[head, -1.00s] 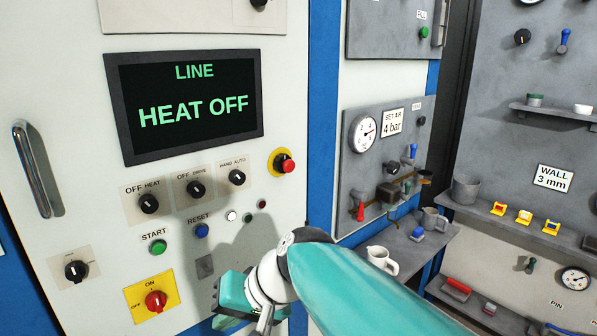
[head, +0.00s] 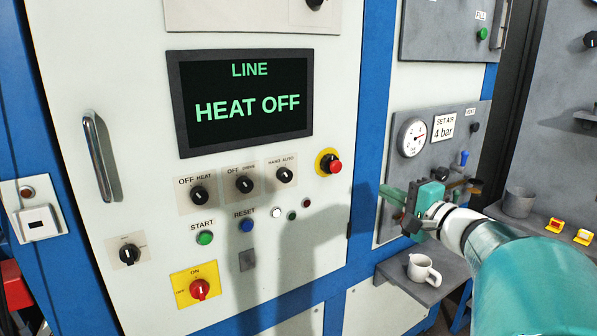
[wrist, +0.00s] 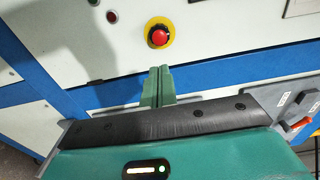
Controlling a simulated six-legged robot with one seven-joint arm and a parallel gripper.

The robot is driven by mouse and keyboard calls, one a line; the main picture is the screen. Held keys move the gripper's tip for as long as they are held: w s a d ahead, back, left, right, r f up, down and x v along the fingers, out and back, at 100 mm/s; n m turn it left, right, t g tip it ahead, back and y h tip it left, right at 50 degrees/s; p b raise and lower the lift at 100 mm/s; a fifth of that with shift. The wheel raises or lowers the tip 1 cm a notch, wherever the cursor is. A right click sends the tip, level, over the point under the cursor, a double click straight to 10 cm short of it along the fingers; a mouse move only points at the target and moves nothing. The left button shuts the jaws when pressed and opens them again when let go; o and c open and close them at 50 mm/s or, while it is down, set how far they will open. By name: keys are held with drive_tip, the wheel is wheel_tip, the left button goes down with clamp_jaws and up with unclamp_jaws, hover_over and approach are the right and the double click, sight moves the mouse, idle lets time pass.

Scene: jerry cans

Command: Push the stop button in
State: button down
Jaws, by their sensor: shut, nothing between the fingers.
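The stop button (head: 335,167) is a red mushroom head on a yellow ring, right of the display on the white panel. It also shows in the wrist view (wrist: 158,37), at the top centre, and stands out from its ring. My gripper (head: 386,192) is right of the button and slightly lower in the head view, with its green fingers pointing left. In the wrist view my gripper (wrist: 160,70) is shut and empty. Its fingertips appear just below the button in the picture, with a gap between. I cannot tell the depth of that gap.
The display (head: 245,103) reads LINE HEAT OFF. Selector knobs, a green START button (head: 205,238), a blue RESET button (head: 246,225) and a red switch on a yellow plate (head: 199,289) are lower left. A shelf with a white jug (head: 424,271) lies below my arm.

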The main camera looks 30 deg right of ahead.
sight(338, 168)
drive_tip(key=w, duration=1.3)
drive_tip(key=shift+w, duration=0.55)
drive_tip(key=shift+w, duration=0.1)
